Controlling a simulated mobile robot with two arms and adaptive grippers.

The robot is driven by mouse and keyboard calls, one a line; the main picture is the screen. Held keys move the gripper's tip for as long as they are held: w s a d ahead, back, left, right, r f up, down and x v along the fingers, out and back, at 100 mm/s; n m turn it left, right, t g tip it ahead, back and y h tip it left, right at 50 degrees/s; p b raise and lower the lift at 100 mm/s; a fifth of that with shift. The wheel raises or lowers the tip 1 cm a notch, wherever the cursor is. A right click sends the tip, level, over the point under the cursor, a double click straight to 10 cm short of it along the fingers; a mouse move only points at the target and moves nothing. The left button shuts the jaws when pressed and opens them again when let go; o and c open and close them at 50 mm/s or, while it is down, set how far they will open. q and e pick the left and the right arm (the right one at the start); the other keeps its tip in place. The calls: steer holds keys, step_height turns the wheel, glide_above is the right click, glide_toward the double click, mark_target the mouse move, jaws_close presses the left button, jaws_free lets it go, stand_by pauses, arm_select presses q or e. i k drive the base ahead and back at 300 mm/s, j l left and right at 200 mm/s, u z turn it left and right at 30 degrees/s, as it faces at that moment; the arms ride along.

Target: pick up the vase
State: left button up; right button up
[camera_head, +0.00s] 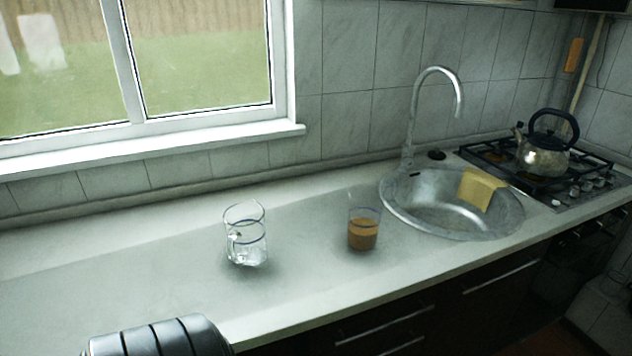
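The vase appears to be the clear glass vessel (246,236) standing upright on the countertop, left of centre. No other thing in view looks more like a vase. Neither of my grippers is in view, and nothing touches the vessel. A dark grey ribbed rounded part shows at the bottom left edge, probably a link of my arm; no fingers show on it.
A glass with brown contents (362,233) stands to the right of the vessel. Further right are a round steel sink (432,206), its tall faucet (413,112), a yellow cloth or sponge (480,188) and a kettle (542,158) on a gas hob (575,190). The left counter (130,265) is clear.

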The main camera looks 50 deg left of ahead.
mark_target(366, 201)
steer(key=u, duration=1.4)
steer(key=i+l+z, duration=0.4)
steer(key=i+l+u, duration=0.1)
steer(key=u, duration=0.3)
steer(key=i+l+u, duration=0.1)
steer(key=l+u, duration=0.4)
steer(key=u, duration=0.3)
steer(key=i+l, duration=0.05)
